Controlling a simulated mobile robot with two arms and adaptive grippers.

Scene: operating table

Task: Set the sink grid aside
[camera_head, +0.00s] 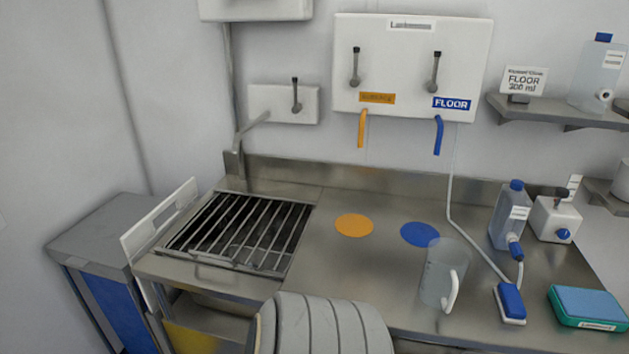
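The sink grid (240,230) is a rack of parallel metal bars with a frame. It lies flat over the dark sink opening at the left of the steel counter (335,270). A small raised handle shows at its front edge. The inside of the sink is mostly hidden beneath the bars. Neither of my grippers is in view, and nothing is seen touching the grid.
A white upright panel (160,220) stands left of the sink, beside a grey cabinet (100,235). A clear jug (437,275), a blue-capped bottle (508,215) and a teal box (588,308) stand right.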

